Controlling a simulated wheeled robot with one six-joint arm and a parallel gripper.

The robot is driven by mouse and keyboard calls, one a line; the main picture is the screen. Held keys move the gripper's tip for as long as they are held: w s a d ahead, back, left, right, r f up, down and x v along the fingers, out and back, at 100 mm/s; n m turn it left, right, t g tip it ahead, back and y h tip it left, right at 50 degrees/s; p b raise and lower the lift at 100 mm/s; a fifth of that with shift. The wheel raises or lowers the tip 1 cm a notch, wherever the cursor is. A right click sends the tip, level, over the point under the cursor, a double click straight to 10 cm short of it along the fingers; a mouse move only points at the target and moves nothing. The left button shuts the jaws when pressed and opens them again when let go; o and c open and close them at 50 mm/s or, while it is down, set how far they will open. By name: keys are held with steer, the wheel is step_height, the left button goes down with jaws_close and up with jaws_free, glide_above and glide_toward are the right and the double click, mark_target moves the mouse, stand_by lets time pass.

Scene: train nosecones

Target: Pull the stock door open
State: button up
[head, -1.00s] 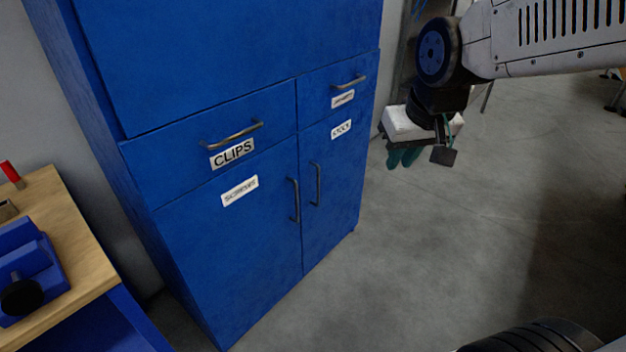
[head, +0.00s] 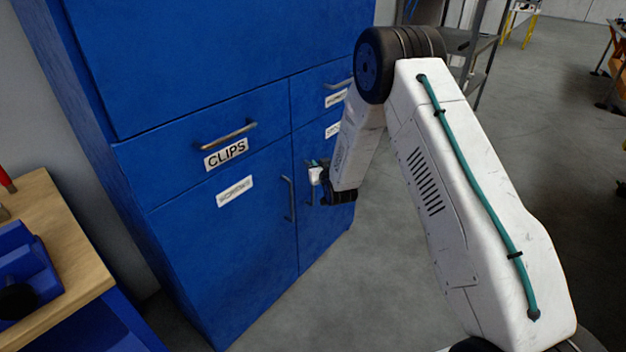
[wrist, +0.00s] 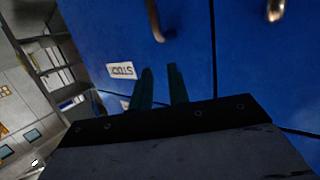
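The stock door is the blue lower right door (head: 325,225) of the cabinet, and it looks closed. Its white label (wrist: 122,70) shows in the wrist view. Its vertical metal handle (wrist: 154,20) is at the top of the wrist view, just beyond my fingertips. My gripper (wrist: 160,68) has two dark teal fingers with a gap between them and nothing in it. The handle lies outside that gap. In the head view my gripper (head: 316,170) is in front of the door near the handle, which it partly hides; whether they touch is unclear.
The left lower door (head: 230,245) has its own handle (head: 289,198). Drawers above carry handles, one labelled CLIPS (head: 225,153). A wooden workbench (head: 60,250) stands at the left. A metal shelf (head: 470,45) stands behind. Grey floor (head: 385,270) right of the cabinet is open.

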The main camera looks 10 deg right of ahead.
step_height(320, 180, down, 10)
steer(key=s+t, duration=0.2)
steer(key=t, duration=0.1)
steer(key=w, duration=0.7)
steer(key=shift+w+a+f, duration=0.15)
steer(key=shift+w+a, duration=0.2)
steer(key=shift+w, duration=0.05)
jaws_close()
